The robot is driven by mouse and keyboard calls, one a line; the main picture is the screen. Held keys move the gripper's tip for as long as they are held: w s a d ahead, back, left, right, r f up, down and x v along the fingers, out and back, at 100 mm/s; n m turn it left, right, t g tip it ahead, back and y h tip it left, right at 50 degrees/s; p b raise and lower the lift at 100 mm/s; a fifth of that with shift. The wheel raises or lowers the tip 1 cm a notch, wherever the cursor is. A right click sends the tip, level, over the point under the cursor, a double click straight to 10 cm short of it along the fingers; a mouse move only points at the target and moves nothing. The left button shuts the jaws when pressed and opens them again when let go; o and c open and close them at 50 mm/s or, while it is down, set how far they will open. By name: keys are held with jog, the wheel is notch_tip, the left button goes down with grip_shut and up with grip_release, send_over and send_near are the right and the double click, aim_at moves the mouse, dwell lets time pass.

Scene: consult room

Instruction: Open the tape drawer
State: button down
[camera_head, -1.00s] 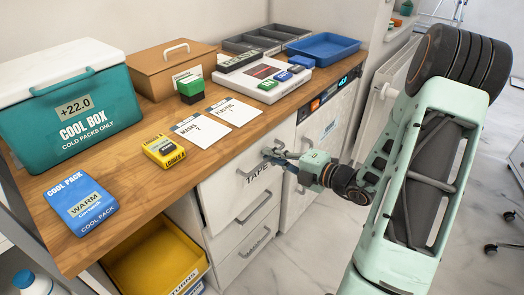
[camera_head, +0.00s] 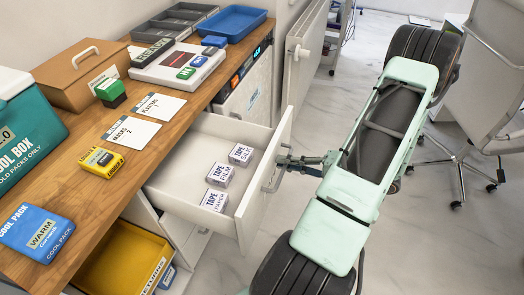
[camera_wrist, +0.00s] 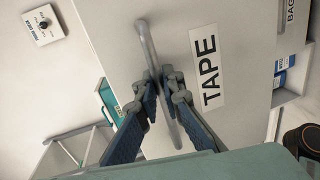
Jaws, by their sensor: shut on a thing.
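The tape drawer (camera_head: 205,172) is pulled well out from under the wooden counter. Inside it stand three small white boxes marked tape: silk (camera_head: 241,154), film (camera_head: 220,174) and paper (camera_head: 214,200). My gripper (camera_head: 284,160) is at the outer side of the drawer front, at its handle (camera_head: 270,178). In the wrist view the drawer front (camera_wrist: 235,40) carries a TAPE label (camera_wrist: 208,68). There the fingers of my gripper (camera_wrist: 166,85) are on either side of the bar handle (camera_wrist: 158,70), shut on it.
A yellow bin (camera_head: 125,262) sits low beside the drawer. The counter (camera_head: 90,190) holds a blue cool pack (camera_head: 38,232), a yellow box (camera_head: 101,161), cards, a brown case (camera_head: 85,75) and trays. An office chair (camera_head: 480,120) stands right. Marble floor (camera_head: 330,85) lies beyond the drawer.

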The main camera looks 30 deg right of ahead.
jog(key=f+v, duration=0.1)
jog(key=v, duration=0.5)
jog(key=shift+s+d, duration=0.25)
jog(key=shift+s, duration=0.1)
jog(key=shift+f, duration=0.1)
jog(key=c, duration=2.3)
grip_release()
jog(key=shift+c, duration=0.2)
jog(key=v, duration=1.2)
